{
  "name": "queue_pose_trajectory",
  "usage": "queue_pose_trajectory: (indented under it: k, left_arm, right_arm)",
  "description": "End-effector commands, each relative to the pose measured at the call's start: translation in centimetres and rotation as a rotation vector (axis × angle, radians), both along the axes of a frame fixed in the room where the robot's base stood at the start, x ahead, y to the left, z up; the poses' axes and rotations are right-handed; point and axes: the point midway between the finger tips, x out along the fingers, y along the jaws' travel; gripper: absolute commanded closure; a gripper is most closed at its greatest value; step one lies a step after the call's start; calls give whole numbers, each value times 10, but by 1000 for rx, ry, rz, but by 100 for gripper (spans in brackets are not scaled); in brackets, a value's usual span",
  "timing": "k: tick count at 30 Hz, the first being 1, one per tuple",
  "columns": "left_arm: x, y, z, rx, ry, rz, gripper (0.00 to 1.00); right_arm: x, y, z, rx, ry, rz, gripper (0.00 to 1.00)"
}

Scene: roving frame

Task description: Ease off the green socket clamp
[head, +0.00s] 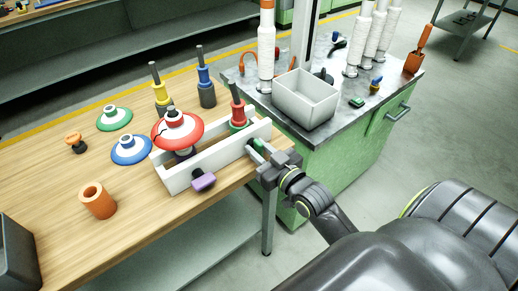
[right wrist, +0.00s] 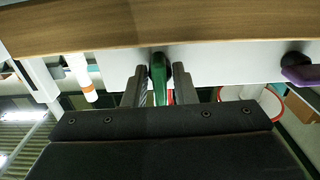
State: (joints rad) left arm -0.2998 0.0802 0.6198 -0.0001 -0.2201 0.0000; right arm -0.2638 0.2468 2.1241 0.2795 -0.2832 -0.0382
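The green socket clamp (head: 257,145) is a knob on the front side of the white two-socket rack (head: 222,160), near the rack's right end. My right gripper (head: 262,166) is at this knob, its arm coming from the lower right. In the right wrist view the green clamp (right wrist: 159,78) stands between the two fingers (right wrist: 158,88), with narrow gaps seeming to show on both sides. A red-topped tool (head: 238,116) with a green collar stands upright in the rack beside the clamp. My left gripper is not in view.
A purple clamp (head: 203,180) sits on the same rack side, further left. A red-and-white disc (head: 178,131) is above the rack's left end. An orange cup (head: 97,200) and several coloured pieces stand on the wooden table. A white bin (head: 305,98) is on the green cabinet.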

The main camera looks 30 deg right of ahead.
Motion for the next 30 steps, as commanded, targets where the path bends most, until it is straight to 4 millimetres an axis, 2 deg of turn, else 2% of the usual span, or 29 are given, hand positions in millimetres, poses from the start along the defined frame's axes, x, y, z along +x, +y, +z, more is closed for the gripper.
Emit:
queue_pose_trajectory:
  k: [10,14,17,30]
  left_arm:
    - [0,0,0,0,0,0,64]
    - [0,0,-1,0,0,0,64]
    - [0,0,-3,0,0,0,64]
    - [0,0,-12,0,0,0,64]
  right_arm:
    - [-1,0,0,1,-1,0,66]
    - [-8,-1,-1,1,0,0,66]
    - [-21,-2,-1,1,0,0,66]
    - [-103,-8,-2,1,4,0,66]
